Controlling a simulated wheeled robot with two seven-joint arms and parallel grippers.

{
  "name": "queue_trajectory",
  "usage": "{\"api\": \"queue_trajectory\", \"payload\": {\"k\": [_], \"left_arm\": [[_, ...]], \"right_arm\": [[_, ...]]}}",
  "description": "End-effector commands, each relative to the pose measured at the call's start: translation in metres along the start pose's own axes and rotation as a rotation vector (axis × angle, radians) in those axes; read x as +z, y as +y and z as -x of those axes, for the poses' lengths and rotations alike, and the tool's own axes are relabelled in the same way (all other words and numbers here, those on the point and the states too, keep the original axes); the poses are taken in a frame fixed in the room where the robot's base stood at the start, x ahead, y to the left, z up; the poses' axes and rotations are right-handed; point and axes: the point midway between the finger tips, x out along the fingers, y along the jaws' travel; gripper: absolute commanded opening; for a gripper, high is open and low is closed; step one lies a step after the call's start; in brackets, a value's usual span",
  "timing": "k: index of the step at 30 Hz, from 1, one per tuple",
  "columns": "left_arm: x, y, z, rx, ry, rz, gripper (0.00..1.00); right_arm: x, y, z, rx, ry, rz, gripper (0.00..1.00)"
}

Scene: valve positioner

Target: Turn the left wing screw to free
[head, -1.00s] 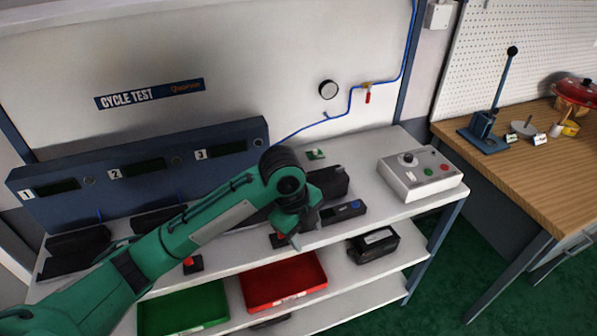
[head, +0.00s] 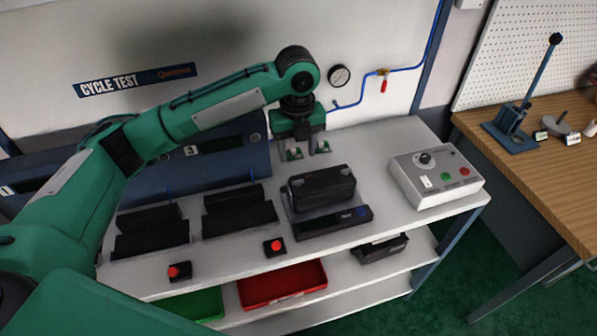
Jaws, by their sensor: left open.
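A black box-shaped unit (head: 322,188) sits on the bench behind a dark block with a blue button (head: 334,221). I take it for the valve positioner. Its wing screws are too small or too dark to make out, so I cannot tell how the left one stands. My left gripper (head: 309,152) points down above and just behind the unit, near its back edge. Its two fingers are apart with nothing visible between them. I cannot tell that it touches anything. My right gripper is not in view.
Two empty black cradles (head: 240,211) stand left of the unit, with red buttons (head: 275,246) in front. A grey control box (head: 436,177) stands to the right. A gauge (head: 339,76) and blue air line are on the back wall. Red (head: 283,284) and green trays lie below.

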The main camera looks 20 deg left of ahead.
Motion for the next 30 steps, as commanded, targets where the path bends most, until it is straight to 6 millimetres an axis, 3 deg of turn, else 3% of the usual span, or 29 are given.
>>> {"api": "queue_trajectory", "payload": {"k": [5,13,26,30], "left_arm": [[-0.001,0.001,-0.039,0.003,0.003,0.001,0.51],[-0.001,0.0,-0.083,0.001,0.001,0.001,0.51],[0.0,0.0,-0.095,-0.001,0.0,0.001,0.51],[0.0,0.0,-0.095,-0.001,-0.001,0.001,0.27]], "right_arm": [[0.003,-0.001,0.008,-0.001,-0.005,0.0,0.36],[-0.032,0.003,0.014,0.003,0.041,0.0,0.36],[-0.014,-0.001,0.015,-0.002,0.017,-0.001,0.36],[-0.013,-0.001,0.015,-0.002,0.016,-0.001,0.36]]}}
